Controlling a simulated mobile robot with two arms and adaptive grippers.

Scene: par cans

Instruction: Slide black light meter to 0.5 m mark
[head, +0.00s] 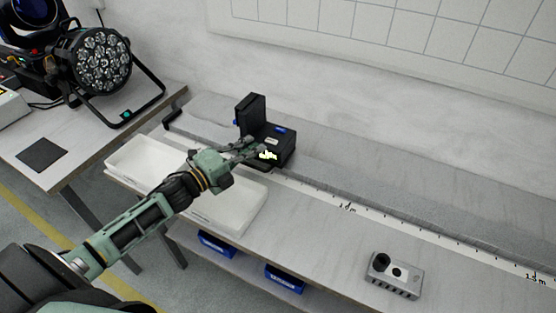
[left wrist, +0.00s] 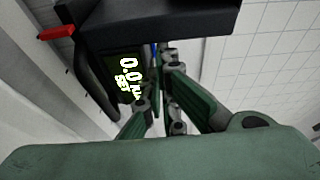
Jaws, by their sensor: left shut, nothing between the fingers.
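The black light meter (head: 282,139) sits on the long grey rail bench at the back of the table, with an upright black plate at its left end. A lit display on its near side reads about 0.0 in the left wrist view, where the dark meter body (left wrist: 180,22) fills the top. My left gripper (head: 259,148) is shut and empty at the meter's near left side; I cannot tell whether it touches. The scale strip (head: 400,226) runs right along the bench, with labels that look like 1.0 m and 1.5 m. My right gripper is not in view.
A white tray (head: 150,150) lies in front of the rail, under my left arm. A par can (head: 102,60) is on the left table. The rail right of the meter is clear.

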